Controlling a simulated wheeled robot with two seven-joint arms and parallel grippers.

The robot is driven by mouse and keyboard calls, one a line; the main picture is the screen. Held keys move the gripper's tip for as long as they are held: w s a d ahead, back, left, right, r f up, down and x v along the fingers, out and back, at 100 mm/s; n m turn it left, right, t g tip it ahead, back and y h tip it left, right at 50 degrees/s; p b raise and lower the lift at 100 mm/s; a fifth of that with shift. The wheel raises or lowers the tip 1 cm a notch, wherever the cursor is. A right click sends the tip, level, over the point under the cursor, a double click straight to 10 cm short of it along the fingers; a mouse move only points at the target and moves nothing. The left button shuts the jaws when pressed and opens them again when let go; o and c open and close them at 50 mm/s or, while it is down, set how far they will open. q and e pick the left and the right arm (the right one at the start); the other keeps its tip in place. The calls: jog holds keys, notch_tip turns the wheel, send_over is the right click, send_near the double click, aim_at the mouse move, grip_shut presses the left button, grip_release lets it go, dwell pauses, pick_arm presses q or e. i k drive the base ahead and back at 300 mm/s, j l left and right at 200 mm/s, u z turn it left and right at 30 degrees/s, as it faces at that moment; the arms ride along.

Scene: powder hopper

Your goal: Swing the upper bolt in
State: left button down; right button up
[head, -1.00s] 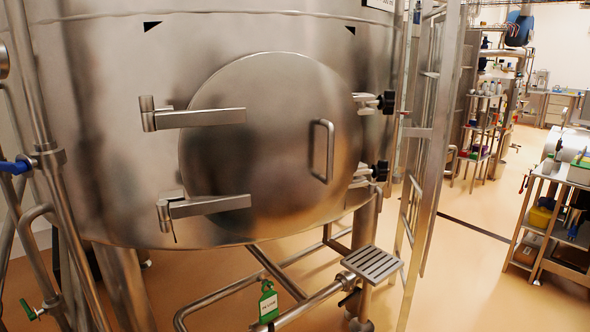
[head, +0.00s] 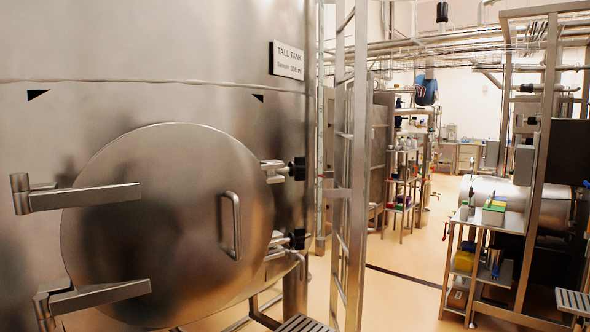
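The round steel hatch door (head: 165,225) sits against the tall tank at the left of the head view, with two hinge arms on its left side and a vertical handle (head: 231,225) near its right edge. The upper bolt (head: 282,170) is at the door's upper right edge, with a black knob at its right end. The lower bolt (head: 286,243) with a similar black knob is below it, at the door's lower right edge. Neither of my grippers is in the view.
A tall steel ladder frame (head: 347,190) stands just right of the bolts. A slatted step (head: 303,323) is at the bottom edge. A steel cart (head: 482,262) with items stands at the right. The tan floor (head: 405,285) between is open.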

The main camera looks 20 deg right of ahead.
aim_at(281, 170)
jog(key=i+l+u, duration=0.1)
jog(key=l, duration=0.3)
jog(key=i+l+u, duration=0.15)
jog(key=l, duration=0.3)
jog(key=i+l+u, duration=0.1)
jog(key=l, duration=0.3)
jog(key=i+l+u, duration=0.1)
jog(key=i+l, duration=0.15)
jog(key=l, duration=0.2)
jog(key=i+l+u, duration=0.15)
jog(key=l, duration=0.3)
jog(key=l+u, duration=0.1)
jog(key=l, duration=0.35)
